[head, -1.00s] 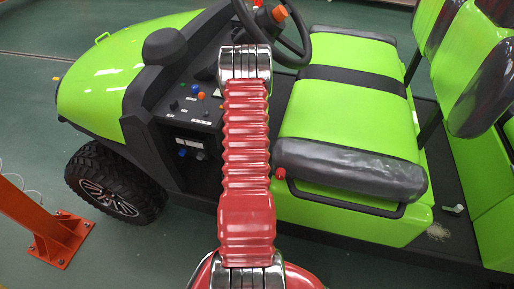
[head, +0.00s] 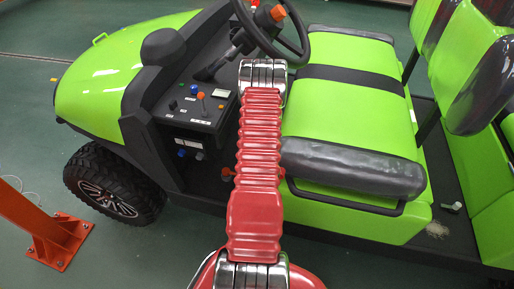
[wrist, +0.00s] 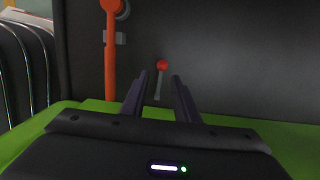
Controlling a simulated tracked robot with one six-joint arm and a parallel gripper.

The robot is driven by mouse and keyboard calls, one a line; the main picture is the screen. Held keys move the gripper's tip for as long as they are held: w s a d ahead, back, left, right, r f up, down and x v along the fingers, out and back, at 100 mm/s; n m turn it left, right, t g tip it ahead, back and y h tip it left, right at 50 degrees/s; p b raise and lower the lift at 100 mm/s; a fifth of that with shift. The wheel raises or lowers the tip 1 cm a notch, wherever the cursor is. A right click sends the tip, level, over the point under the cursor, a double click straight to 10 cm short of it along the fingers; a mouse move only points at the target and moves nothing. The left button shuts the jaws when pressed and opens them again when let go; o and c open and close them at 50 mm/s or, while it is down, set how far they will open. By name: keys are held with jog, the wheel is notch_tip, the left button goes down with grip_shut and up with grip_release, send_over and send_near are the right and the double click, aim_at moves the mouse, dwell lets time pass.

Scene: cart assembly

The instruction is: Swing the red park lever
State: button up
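A short lever with a red ball knob (wrist: 162,66) and a pale stem stands before a dark panel in the wrist view. My gripper (wrist: 160,77) is open, its two dark fingers pointing toward that panel. The lever appears between the fingertips; I see no contact, and its distance is hard to judge. In the head view my arm hides the gripper. A small red knob (head: 228,172) shows just left of my arm by the cart's dark front panel; I cannot tell whether it is the same lever.
A long orange-red bar (wrist: 110,55) stands upright left of the fingers. The green cart has a steering wheel (head: 283,30), a dashboard with knobs (head: 201,95) and a green seat (head: 345,120). An orange post (head: 45,232) stands at lower left.

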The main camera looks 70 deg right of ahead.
jog(key=shift+w+d+r, duration=0.2)
jog(key=shift+d+r, duration=0.2)
jog(key=shift+f, duration=0.1)
jog(key=shift+w+a+f, duration=0.15)
jog(key=shift+f, duration=1.8)
jog(key=shift+w+a+f, duration=0.15)
jog(key=shift+f, duration=1.9)
jog(key=shift+c, duration=0.4)
jog(key=c, duration=0.5)
jog(key=shift+s+d+r, duration=0.1)
jog(key=shift+s+r, duration=0.2)
jog(key=shift+r, duration=0.3)
jog(key=shift+s+r, duration=0.3)
jog(key=shift+r, duration=0.3)
jog(key=shift+r, duration=0.1)
